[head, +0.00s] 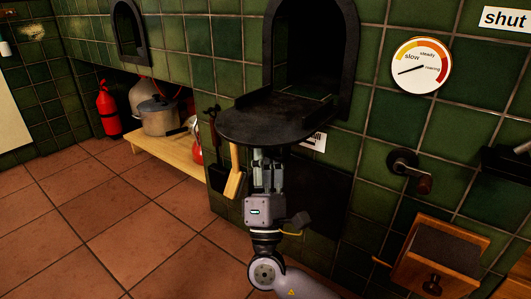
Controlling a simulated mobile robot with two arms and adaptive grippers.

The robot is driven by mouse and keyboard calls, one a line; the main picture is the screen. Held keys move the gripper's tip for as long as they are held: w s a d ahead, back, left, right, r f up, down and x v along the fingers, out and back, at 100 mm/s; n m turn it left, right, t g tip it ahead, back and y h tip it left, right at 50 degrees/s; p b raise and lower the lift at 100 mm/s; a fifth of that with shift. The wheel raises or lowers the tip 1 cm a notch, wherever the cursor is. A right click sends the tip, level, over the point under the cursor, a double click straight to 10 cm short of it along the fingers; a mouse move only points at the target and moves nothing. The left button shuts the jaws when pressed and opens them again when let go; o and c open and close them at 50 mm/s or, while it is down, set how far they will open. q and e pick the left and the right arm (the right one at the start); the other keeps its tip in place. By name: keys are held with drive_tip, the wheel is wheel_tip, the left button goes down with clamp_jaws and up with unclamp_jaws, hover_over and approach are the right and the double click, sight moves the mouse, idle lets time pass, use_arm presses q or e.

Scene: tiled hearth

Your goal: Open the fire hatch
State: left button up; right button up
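An arched black-framed hatch (268,50) is set in the green tiled wall, with a dark opening. A black rounded flap (262,122) sticks out from the foot of the opening, lying nearly flat like a shelf. I cannot tell if this is the fire hatch. One gripper (268,160), which I take as my right, points up just beneath the flap; its fingertips are partly hidden by it, so I cannot tell whether they touch it or are open. My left gripper is not in view.
A round dial (421,65) and a crank handle (410,170) are on the wall at right, above a wooden box (435,255). A wooden-handled tool (234,175) hangs left of the gripper. A pot (160,117) stands on a low bench; open floor lies left.

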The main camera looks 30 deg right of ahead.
drive_tip(key=v, duration=1.2)
